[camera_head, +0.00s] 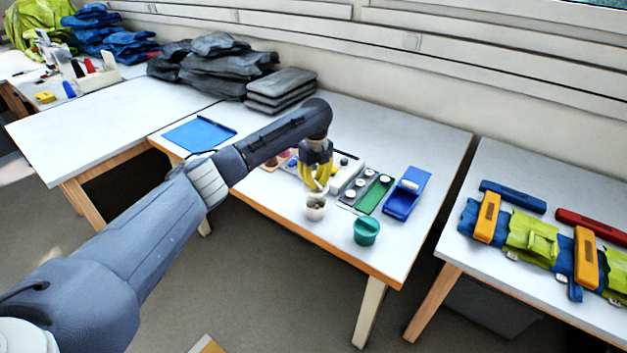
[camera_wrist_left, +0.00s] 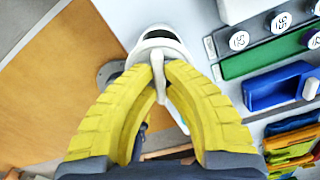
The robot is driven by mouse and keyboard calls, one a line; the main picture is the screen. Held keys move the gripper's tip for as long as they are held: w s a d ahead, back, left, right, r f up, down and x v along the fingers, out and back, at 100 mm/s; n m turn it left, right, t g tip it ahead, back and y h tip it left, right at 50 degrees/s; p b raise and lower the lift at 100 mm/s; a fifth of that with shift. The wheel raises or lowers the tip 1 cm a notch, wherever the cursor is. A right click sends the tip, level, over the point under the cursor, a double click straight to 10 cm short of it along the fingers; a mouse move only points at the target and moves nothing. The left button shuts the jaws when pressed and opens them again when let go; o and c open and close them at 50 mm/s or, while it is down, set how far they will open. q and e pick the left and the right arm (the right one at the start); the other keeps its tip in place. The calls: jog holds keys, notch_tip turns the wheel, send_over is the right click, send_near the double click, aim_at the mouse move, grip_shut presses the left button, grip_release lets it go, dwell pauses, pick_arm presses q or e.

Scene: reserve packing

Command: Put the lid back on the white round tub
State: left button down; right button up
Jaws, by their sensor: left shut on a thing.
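The white round tub (camera_head: 316,207) stands upright near the front edge of the middle table, its top open with something brownish inside. My left gripper (camera_head: 316,186), with yellow fingers, points down just above the tub. In the left wrist view its fingertips (camera_wrist_left: 159,68) are closed on a thin white piece (camera_wrist_left: 159,84), which looks like part of the lid. The fingers hide most of the lid, so I cannot tell its exact tilt or whether it touches the tub. A white rim shows beyond the fingertips. My right gripper is not in view.
A green round tub (camera_head: 366,232) stands right of the white one. Behind are a grey holder with white-topped jars (camera_head: 349,193), a green tray (camera_head: 374,196) and a blue box (camera_head: 407,192). A blue sheet (camera_head: 198,134) lies at the left. The table's front right is clear.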

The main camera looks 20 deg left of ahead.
pick_arm(q)
jog(key=shift+f, duration=2.8)
jog(key=shift+f, duration=0.2)
dwell(0.3)
jog(key=c, duration=0.9)
grip_release()
jog(key=shift+r, duration=0.1)
jog(key=shift+r, duration=3.4)
grip_shut()
